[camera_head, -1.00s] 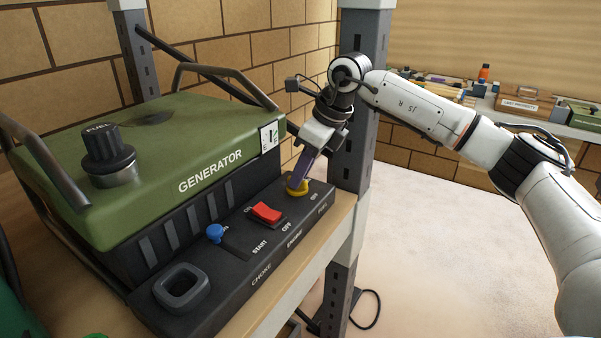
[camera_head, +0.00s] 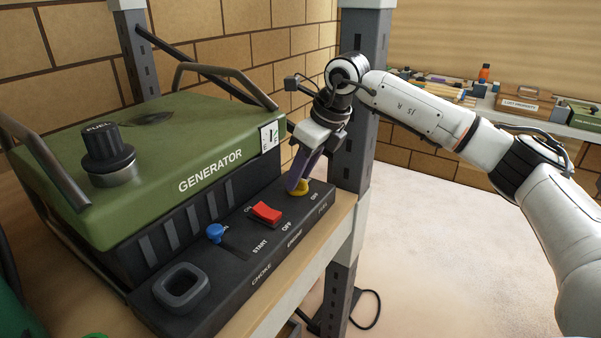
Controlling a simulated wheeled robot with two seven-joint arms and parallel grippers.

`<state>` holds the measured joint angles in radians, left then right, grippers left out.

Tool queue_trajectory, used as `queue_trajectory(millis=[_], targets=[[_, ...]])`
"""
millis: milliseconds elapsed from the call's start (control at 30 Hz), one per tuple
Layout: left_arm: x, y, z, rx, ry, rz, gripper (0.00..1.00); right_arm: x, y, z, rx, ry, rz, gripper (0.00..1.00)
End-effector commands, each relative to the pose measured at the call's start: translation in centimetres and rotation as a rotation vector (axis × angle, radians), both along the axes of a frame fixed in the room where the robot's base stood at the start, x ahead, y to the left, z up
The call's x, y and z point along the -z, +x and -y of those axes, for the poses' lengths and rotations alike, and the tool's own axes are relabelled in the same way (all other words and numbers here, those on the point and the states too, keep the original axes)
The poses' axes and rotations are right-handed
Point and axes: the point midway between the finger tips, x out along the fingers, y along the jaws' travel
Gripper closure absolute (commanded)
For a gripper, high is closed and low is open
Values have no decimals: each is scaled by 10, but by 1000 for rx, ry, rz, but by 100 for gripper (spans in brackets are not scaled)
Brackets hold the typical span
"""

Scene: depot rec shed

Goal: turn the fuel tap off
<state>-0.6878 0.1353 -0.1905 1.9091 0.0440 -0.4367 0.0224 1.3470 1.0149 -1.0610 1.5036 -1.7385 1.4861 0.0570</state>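The green generator (camera_head: 205,135) sits on a wooden shelf with a black control panel along its front. The yellow fuel tap (camera_head: 299,191) is at the panel's right end, by the FUEL and OFF labels. My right gripper (camera_head: 297,184) reaches down from above with its purple fingers at the tap. The fingers hide the tap's upper part. Whether they are closed on it or only touching it I cannot tell. My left gripper is not in view.
The red engine switch (camera_head: 266,212) and blue choke knob (camera_head: 216,232) are left of the tap on the same panel. A grey shelf post (camera_head: 358,150) stands close behind my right gripper. The black fuel cap (camera_head: 107,148) is on top of the generator.

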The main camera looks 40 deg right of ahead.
Motion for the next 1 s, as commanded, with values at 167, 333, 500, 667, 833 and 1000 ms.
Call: queue_trajectory(millis=[167, 333, 500, 667, 833, 1000], targets=[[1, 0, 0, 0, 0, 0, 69, -7, -2, 1, 0, 0, 3, 70], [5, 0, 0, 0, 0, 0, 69, -34, -12, 5, 0, 1, 6, 70], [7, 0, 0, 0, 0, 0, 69, -65, -24, 10, 1, 0, 5, 70], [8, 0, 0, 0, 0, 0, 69, -86, -33, 13, 0, 0, 2, 70], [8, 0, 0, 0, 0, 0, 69, -95, -37, 15, 0, 0, 1, 70], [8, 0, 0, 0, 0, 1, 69, -96, -37, 15, 0, 0, 0, 70]])
